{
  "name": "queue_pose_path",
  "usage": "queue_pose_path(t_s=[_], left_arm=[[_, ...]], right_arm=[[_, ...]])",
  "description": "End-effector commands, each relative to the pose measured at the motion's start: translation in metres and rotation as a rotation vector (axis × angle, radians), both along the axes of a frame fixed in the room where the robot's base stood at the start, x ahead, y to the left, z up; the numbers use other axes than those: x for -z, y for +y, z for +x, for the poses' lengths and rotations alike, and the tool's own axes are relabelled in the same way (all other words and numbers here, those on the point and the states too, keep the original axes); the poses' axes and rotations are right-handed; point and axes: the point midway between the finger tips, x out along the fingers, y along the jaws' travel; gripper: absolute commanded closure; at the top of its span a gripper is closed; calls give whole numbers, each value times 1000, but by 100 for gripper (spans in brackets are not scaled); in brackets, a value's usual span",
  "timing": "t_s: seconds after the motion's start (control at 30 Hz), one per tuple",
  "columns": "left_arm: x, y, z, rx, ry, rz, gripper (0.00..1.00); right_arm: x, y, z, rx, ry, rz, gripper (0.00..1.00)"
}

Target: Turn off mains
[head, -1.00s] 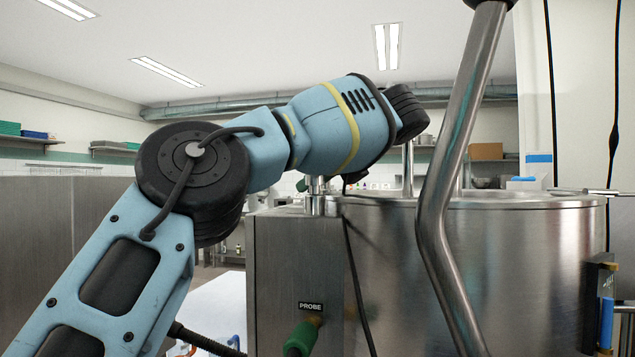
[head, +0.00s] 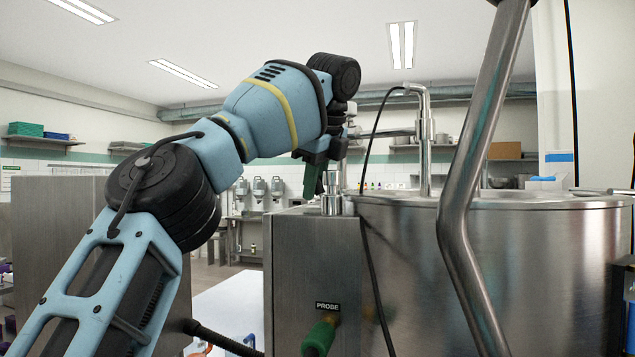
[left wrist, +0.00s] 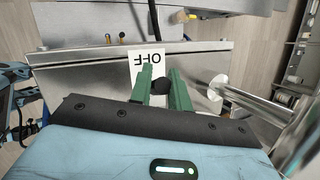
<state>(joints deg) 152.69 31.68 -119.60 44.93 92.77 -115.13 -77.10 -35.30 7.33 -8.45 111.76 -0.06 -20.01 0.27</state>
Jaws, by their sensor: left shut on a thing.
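A small round black knob (left wrist: 161,86) shows in the left wrist view on the steel control box (left wrist: 90,72), beside a white label (left wrist: 146,62) reading OFF, upside down in that view. My left gripper (left wrist: 162,80) has its green fingers on either side of the knob and is shut on it. In the head view the left gripper (head: 312,182) points down at the top of the steel box (head: 310,255). The knob and label are hidden in the head view. My right gripper is in neither view.
A large steel kettle (head: 520,260) stands right of the box, with a slanted steel pipe (head: 470,150) in front. A green plug (head: 319,336) sits under the PROBE label (head: 327,306). A black cable (head: 373,270) hangs down the front.

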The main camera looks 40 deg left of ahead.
Motion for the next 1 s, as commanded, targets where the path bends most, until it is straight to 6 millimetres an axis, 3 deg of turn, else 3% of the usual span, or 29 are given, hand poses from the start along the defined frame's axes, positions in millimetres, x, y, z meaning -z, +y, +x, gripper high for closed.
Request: queue_pose_path(t_s=[0.57, 0.6, 0.7, 1.0], left_arm=[[4, 1, 0, -1, -7, -29, 100], [4, 1, 0, -1, -7, -28, 76], [3, 1, 0, -1, -8, -27, 63], [1, 1, 0, 0, -11, -25, 61]], right_arm=[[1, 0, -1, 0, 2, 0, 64], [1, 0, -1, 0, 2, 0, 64], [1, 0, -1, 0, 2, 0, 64], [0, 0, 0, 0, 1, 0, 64]])
